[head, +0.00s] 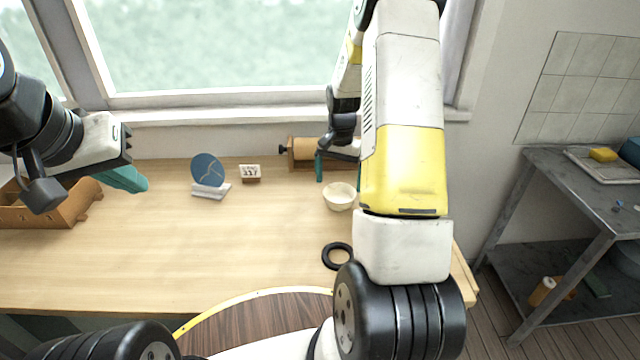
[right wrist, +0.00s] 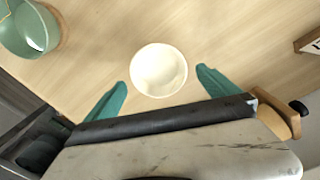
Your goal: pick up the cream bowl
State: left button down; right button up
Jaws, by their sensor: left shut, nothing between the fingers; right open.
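The cream bowl (head: 339,197) stands upright on the wooden table, right of centre in the head view. In the right wrist view the bowl (right wrist: 159,71) is seen from above, its inside empty. My right gripper (right wrist: 160,88) is open, its teal fingers on either side of the bowl's near part in that view, with gaps to the rim. In the head view my right gripper (head: 320,167) hangs just behind and above the bowl, partly hidden by my arm. My left gripper (head: 138,183) is shut and empty above the left part of the table.
A black ring (head: 326,258) lies in front of the bowl. A blue disc on a stand (head: 208,170), a small calendar block (head: 250,173) and a wooden roll holder (head: 303,150) stand behind. A wooden box (head: 40,212) is at left. A green bowl (right wrist: 30,30) shows in the wrist view.

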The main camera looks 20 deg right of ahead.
aim_at(339, 201)
notch_tip(339, 201, down, 6)
jog(key=shift+d+r, duration=0.15)
jog(key=shift+r, duration=0.05)
jog(key=c, duration=1.5)
